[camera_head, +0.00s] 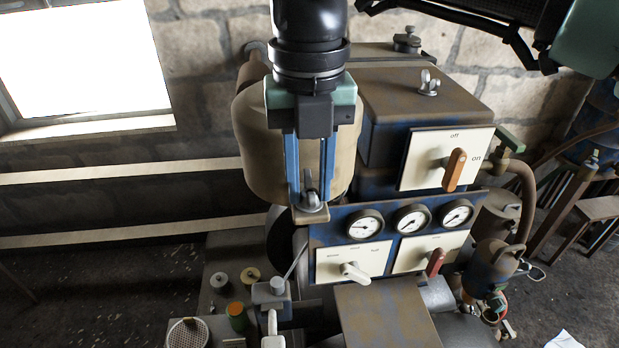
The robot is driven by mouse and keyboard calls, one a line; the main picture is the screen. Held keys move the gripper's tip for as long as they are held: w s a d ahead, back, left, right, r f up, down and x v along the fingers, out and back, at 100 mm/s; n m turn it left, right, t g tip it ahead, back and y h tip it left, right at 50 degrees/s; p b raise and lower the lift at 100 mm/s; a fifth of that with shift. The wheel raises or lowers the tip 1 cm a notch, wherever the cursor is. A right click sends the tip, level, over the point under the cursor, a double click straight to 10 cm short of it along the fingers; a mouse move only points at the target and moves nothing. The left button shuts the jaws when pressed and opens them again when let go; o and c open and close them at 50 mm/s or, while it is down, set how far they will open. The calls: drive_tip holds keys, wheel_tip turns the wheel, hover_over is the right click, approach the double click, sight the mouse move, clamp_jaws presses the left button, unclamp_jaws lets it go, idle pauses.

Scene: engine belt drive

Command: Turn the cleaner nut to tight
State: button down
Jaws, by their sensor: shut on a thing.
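A small grey wing nut (312,203) sits on a tan ledge at the lower front of the round tan drum (252,150). My gripper (311,197) reaches down in front of the drum, with one blue finger on each side of the wing nut. It is shut on the nut's wings. The nut's base shows below the fingertips. No mark for tight is visible near it, so I cannot tell how tight it is. A second wing nut (429,84) stands on top of the brown-blue box (400,90), apart from my gripper.
Right of my gripper are a white panel with an orange switch handle (454,170), several gauges (411,218) and a red lever (435,262). A white knob (355,272) sits below. Small jars and a bench (215,262) are at lower left. A stone wall stands behind.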

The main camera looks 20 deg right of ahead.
drive_tip(key=c, duration=0.9)
unclamp_jaws()
wheel_tip(320, 180, up, 13)
drive_tip(key=p, duration=1)
drive_tip(key=shift+p, duration=0.3)
drive_tip(key=shift+a, duration=0.1)
